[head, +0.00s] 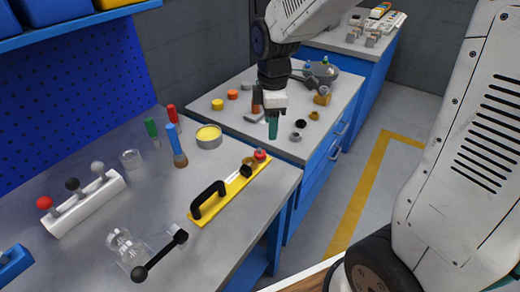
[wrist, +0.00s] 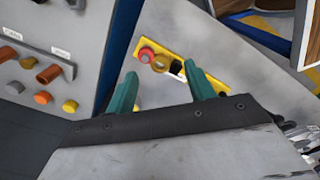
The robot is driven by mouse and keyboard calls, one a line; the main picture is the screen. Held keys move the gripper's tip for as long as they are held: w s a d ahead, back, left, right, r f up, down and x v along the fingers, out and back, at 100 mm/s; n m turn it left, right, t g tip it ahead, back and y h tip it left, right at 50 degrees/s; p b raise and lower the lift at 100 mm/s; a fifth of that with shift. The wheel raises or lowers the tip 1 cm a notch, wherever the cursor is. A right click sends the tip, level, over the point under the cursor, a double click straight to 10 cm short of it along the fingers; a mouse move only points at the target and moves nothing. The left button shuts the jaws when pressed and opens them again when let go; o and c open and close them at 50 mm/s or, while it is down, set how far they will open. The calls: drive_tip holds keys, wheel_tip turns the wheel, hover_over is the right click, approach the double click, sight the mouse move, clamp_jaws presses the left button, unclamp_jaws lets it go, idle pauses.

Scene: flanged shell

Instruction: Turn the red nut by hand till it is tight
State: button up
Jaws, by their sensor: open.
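The red nut (head: 260,155) is at the far end of a yellow board (head: 230,190) lying on the near bench, beside a brass-coloured ring (head: 249,161). In the wrist view the red nut (wrist: 147,55) shows beyond and between my fingers, nearer the left one. The brass ring (wrist: 160,64) is just right of it. My gripper (head: 273,128) points down, above and behind the nut in the head view, apart from it. In the wrist view its teal fingers (wrist: 161,70) are spread with nothing between them. How far the nut is threaded on cannot be told.
The board has a black handle (head: 208,199). A yellow-filled tin (head: 208,136), a blue-handled brush (head: 177,146) and a lever device (head: 160,255) stand nearby on the bench. The second bench (head: 225,115) holds several small knobs. Floor is open at right.

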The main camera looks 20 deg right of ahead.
sight(260, 153)
drive_tip(key=w+f+n, duration=0.2)
drive_tip(key=w+f, duration=0.1)
drive_tip(key=w+a+f+n, duration=0.1)
drive_tip(key=f, duration=0.1)
drive_tip(key=shift+w+f+n, duration=0.2)
drive_tip(key=shift+w+n, duration=0.05)
drive_tip(key=shift+n, duration=0.05)
wheel_tip(260, 153, down, 8)
drive_tip(key=shift+r, duration=0.1)
drive_tip(key=c, duration=1)
